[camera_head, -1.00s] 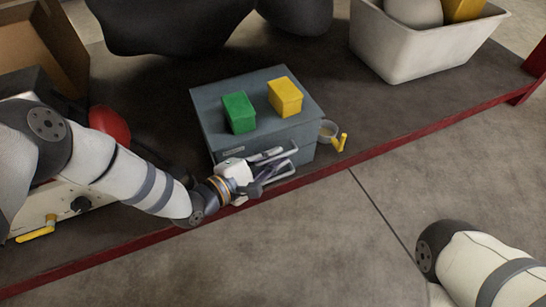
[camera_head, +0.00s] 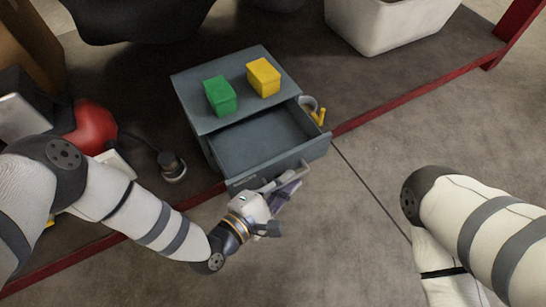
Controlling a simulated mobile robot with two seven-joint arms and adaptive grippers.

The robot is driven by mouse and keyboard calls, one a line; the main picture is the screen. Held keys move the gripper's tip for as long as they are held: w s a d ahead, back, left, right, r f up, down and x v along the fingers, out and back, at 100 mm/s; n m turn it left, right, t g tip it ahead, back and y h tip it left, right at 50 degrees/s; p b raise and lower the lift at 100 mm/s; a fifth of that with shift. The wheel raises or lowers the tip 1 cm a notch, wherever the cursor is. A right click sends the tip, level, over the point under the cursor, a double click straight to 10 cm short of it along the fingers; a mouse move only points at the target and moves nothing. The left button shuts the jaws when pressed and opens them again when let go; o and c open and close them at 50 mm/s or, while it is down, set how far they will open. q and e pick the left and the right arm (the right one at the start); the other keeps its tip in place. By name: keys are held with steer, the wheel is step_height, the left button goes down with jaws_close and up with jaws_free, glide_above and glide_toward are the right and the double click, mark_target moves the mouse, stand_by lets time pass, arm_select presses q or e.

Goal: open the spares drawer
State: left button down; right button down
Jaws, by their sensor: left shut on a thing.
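The spares drawer (camera_head: 262,142) is pulled well out of its grey-blue cabinet (camera_head: 190,88), toward the front edge of the bench. Its visible inside looks empty. The drawer's front panel carries a bar handle (camera_head: 287,178). My left gripper (camera_head: 284,188) is at that handle and shut on it; the fingers partly hide it. A green block (camera_head: 220,96) and a yellow block (camera_head: 263,77) sit on top of the cabinet. My right arm is at the lower right, and its gripper is not in view.
A grey cup with a yellow part (camera_head: 318,115) stands right of the drawer. A white bin (camera_head: 385,24) is at the back right. A red round object (camera_head: 92,128) and a small dark device (camera_head: 171,165) are at left. The floor at front right is clear.

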arm_select(q)
steer(key=shift+s+d, duration=0.25)
steer(key=shift+s, duration=0.35)
steer(key=shift+s+d, duration=0.2)
steer(key=shift+s, duration=0.4)
steer(key=c, duration=2)
jaws_free()
steer(key=v, duration=1.2)
steer(key=shift+f, duration=0.1)
